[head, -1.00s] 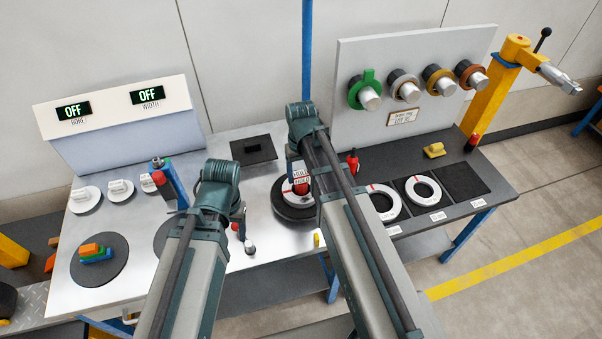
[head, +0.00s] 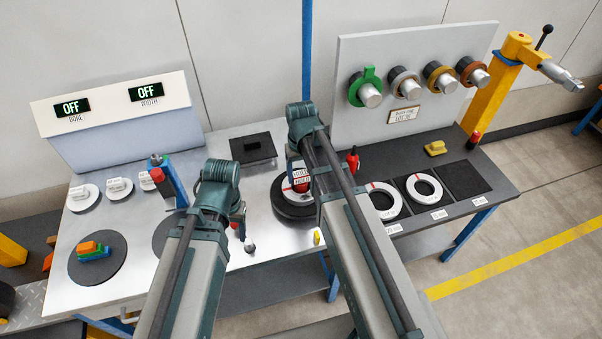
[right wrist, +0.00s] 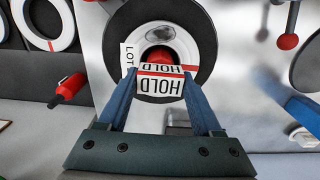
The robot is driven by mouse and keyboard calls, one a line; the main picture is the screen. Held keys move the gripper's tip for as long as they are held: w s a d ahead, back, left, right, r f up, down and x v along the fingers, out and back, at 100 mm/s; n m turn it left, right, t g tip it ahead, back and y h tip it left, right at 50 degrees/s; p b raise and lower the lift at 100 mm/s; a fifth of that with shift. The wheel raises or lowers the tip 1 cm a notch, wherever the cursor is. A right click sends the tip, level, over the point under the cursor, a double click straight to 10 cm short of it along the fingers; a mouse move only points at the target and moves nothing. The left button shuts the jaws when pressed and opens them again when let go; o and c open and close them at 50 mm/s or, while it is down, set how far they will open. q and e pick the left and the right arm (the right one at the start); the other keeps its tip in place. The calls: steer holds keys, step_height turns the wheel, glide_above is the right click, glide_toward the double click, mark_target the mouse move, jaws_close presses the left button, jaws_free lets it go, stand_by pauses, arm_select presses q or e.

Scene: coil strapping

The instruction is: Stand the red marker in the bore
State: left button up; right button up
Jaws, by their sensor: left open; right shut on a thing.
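The red marker (head: 301,181) has white HOLD labels. In the right wrist view the marker (right wrist: 160,86) sits between the fingers of my right gripper (right wrist: 160,98), which is shut on it. A white coil (head: 286,190) lies on a round black plate in front of it. In the right wrist view the coil (right wrist: 204,38) has a LOT tag, and a red part shows inside its bore. The labels hide part of the bore, so I cannot tell whether the marker touches bottom. My left gripper (head: 241,222) is open and empty, left of the coil, partly hidden by its wrist.
A red bottle-like thing (head: 353,160) stands right of the coil. Further white rings (head: 424,188) lie on black pads at the right. A blue and red post (head: 168,183) and a stack of coloured blocks (head: 92,250) are at the left. A pegboard (head: 412,55) stands behind.

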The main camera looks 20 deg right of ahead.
steer(key=shift+f, duration=0.15)
steer(key=o, duration=1.5)
step_height(320, 180, up, 14)
steer(key=p, duration=1.3)
steer(key=shift+p, duration=0.4)
step_height(320, 180, up, 6)
steer(key=p, duration=0.6)
